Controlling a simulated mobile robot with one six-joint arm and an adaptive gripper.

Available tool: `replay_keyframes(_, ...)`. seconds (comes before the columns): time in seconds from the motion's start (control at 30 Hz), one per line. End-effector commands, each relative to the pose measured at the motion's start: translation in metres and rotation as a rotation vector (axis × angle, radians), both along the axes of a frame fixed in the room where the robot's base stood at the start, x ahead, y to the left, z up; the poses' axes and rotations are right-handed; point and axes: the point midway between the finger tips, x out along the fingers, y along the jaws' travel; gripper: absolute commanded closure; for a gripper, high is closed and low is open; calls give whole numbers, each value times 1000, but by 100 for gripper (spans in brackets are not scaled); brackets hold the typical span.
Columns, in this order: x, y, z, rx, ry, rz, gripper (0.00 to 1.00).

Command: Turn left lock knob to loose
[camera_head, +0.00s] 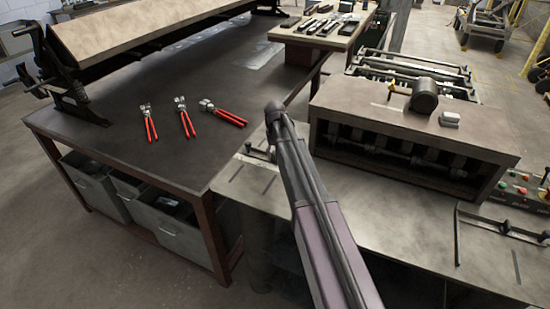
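My arm (325,225) reaches from the bottom edge up to a dark joint near the middle of the view. My gripper cannot be made out; the arm hides what lies behind it. A small metal guide with a knob-like part (248,147) sits at the left end of the forming machine's metal table (400,215), just left of my arm and partly hidden by it. It may be the left lock knob, but it is too small to tell whether it is tight or loose. A similar guide bar (500,226) lies at the table's right end.
The forming machine (410,130) stands behind its table, with a button panel (525,190) at right. A dark workbench (110,145) at left holds three red-handled tools (187,122) and a bending brake (150,30). Grey bins (170,230) sit under it. A tool table (320,38) stands behind.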

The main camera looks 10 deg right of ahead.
Motion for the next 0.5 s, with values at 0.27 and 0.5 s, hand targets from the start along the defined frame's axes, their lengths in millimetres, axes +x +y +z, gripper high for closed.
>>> replay_keyframes(0.27,0,0,-3,0,0,1,50)
replay_keyframes(0.5,0,1,-3,0,0,2,74)
